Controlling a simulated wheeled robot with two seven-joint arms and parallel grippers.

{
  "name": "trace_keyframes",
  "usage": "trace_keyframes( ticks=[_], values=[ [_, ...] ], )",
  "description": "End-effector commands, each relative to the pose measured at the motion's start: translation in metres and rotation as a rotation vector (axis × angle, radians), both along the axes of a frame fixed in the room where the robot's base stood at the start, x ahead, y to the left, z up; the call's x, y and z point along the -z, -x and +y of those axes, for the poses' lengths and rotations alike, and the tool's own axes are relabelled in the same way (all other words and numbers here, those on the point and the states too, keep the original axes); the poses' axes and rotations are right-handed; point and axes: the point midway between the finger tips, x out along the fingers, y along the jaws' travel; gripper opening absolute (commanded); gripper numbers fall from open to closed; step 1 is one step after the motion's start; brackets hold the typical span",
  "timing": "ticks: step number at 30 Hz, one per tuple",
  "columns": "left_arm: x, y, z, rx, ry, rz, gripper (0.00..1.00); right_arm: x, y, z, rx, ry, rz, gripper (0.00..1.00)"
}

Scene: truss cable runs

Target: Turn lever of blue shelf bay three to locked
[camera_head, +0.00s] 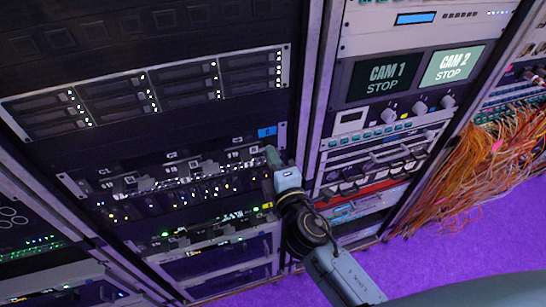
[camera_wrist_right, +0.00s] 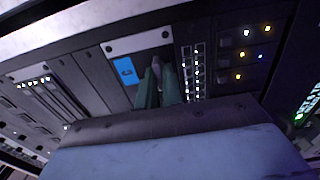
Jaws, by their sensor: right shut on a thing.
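The blue-marked shelf is a dark rack unit with a blue label (camera_head: 266,132) at its right end; the label also shows in the wrist view (camera_wrist_right: 125,71). Several bays with pale marks and small handles run along its front (camera_head: 170,166). My right gripper (camera_head: 271,154) is at the right end of this shelf, just below the label. In the wrist view its two greenish fingers (camera_wrist_right: 159,84) are shut on a small grey lever (camera_wrist_right: 156,66) beside the label. The fingers hide most of the lever, so its exact angle cannot be told. My left gripper is not in view.
A server unit with drive bays (camera_head: 150,92) is above the shelf. Right of the rack post (camera_head: 315,85) is a rack with CAM 1 and CAM 2 screens (camera_head: 383,76). Orange cables (camera_head: 470,165) hang at the right over the purple floor (camera_head: 480,235).

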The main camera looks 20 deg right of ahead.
Motion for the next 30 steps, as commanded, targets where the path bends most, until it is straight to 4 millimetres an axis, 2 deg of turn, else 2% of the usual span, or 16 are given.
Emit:
trace_keyframes(
  ticks=[15,16,21,30],
  values=[
    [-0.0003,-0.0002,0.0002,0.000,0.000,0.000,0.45,-0.0001,0.0000,0.0004,-0.001,0.020,-0.002,0.00],
    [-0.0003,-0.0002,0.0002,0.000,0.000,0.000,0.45,-0.0001,0.0000,0.0004,-0.001,0.020,-0.002,0.10],
    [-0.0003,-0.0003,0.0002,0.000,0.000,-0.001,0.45,0.0000,0.0000,0.0003,-0.001,0.019,-0.001,0.29],
    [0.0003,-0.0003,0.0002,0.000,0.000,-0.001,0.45,0.0005,0.0020,0.0001,-0.001,0.017,-0.001,0.29]
  ],
)
